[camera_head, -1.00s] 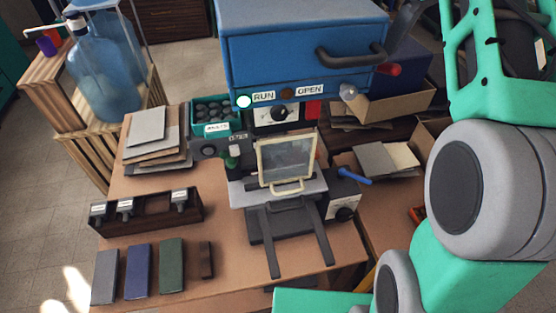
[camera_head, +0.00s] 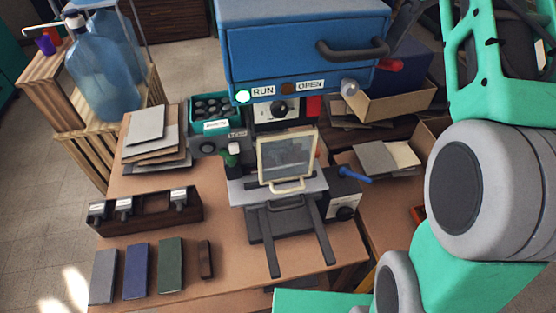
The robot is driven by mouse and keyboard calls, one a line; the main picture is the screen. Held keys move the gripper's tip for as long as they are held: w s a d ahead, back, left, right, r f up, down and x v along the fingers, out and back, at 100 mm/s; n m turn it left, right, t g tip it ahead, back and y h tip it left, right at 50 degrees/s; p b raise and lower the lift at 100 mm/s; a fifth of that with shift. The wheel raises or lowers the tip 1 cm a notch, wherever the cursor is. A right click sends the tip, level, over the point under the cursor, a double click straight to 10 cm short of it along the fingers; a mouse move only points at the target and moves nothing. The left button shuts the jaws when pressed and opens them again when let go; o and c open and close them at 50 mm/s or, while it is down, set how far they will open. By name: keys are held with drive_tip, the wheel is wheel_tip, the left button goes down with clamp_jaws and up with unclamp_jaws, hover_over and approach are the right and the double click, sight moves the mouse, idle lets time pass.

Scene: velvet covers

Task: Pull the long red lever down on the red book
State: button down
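A press-like machine stands on the bench, with a blue box (camera_head: 300,55) above and a clear framed guard (camera_head: 287,158) in front. The blue box has a dark handle (camera_head: 352,50), a lit green lamp by the RUN label (camera_head: 263,91) and a dull lamp by the OPEN label (camera_head: 310,86). A red part (camera_head: 388,64), possibly the lever's knob, shows just right of the box, partly hidden. I cannot make out a long lever or a red book clearly. My gripper is not recognisable in view; only my green and grey arm fills the right side.
Grey, blue and green books (camera_head: 137,270) and a small brown block (camera_head: 205,259) lie on the front left of the bench. Behind them are a labelled rack (camera_head: 150,215) and stacked boards (camera_head: 147,125). A water bottle (camera_head: 100,65) stands left. A blue-handled knob (camera_head: 352,175) projects at the machine's right.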

sight(392, 61)
drive_tip(key=shift+s+d+f+b, duration=0.1)
drive_tip(key=shift+s+f+b, duration=0.2)
drive_tip(key=shift+f+b, duration=0.65)
drive_tip(key=shift+s+d+f+b, duration=0.1)
drive_tip(key=shift+s+f+b, duration=0.2)
drive_tip(key=shift+f+b, duration=0.65)
drive_tip(key=shift+r, duration=0.2)
drive_tip(key=f+b, duration=0.1)
drive_tip(key=b, duration=0.1)
drive_tip(key=f+b, duration=0.2)
drive_tip(key=shift+s+f, duration=0.1)
drive_tip(key=shift+s, duration=0.2)
drive_tip(key=shift+s+d+f+b, duration=0.1)
drive_tip(key=shift+f+b, duration=1.5)
drive_tip(key=shift+b, duration=0.3)
drive_tip(key=shift+f, duration=0.1)
